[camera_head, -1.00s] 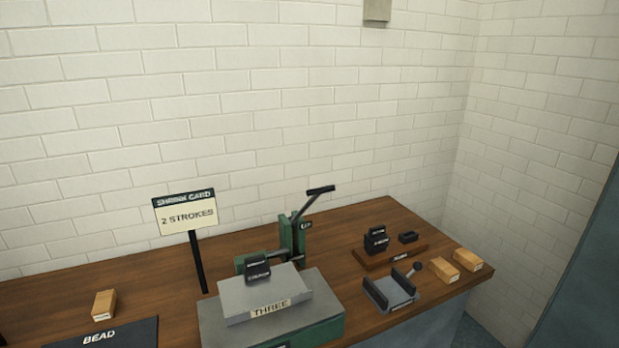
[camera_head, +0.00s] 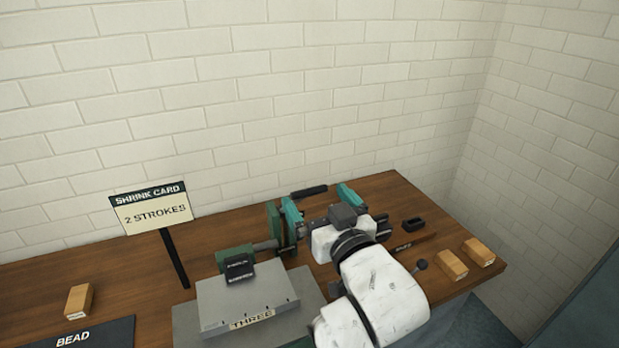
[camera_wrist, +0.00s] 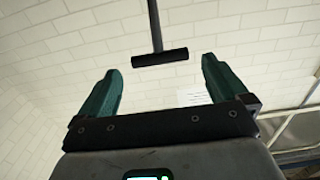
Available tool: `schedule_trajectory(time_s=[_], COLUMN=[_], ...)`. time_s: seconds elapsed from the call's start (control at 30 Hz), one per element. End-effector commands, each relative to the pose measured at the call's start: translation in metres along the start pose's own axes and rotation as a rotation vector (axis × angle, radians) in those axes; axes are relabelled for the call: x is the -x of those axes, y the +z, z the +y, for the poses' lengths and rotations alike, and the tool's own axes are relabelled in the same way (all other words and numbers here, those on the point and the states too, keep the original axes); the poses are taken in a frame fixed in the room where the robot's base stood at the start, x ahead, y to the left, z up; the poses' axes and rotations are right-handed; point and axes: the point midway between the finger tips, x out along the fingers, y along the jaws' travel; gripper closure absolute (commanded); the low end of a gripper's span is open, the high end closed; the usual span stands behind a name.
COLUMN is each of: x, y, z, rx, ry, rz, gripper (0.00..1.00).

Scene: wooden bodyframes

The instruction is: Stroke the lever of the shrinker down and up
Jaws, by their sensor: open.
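The shrinker is a green and grey machine on the wooden bench, with a grey top block (camera_head: 240,290) marked THREE. Its lever has a black handle (camera_head: 310,191), which is raised above the bench near the back. My gripper (camera_head: 318,200) is open, with one teal finger on each side of the handle in the head view. In the wrist view the handle (camera_wrist: 160,57) lies crosswise between the open fingers, near their tips, with gaps at both ends. The lever's lower part is hidden by my gripper in the head view.
A shrink card (camera_head: 150,207) reading 2 STROKES stands on a post at left. A wooden block (camera_head: 78,301) and a BEAD mat (camera_head: 80,337) lie at left. Two wooden blocks (camera_head: 451,265) (camera_head: 479,252) and a small black part (camera_head: 413,224) lie at right. A brick wall stands behind.

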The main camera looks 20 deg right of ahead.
Motion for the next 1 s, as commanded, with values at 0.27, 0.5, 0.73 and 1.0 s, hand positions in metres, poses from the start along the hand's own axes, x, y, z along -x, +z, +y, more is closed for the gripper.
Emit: schedule_trajectory(time_s=[0.27,0.5,0.73,1.0], x=[-0.046,-0.062,-0.063,-0.062], y=[-0.002,0.0,0.001,0.001], z=[0.001,0.001,0.001,0.001], rx=[0.001,0.0,-0.001,0.0], ry=[0.001,0.001,0.001,0.001], rz=[-0.001,-0.002,-0.002,-0.002], gripper=[0.0,0.0,0.0,0.22])
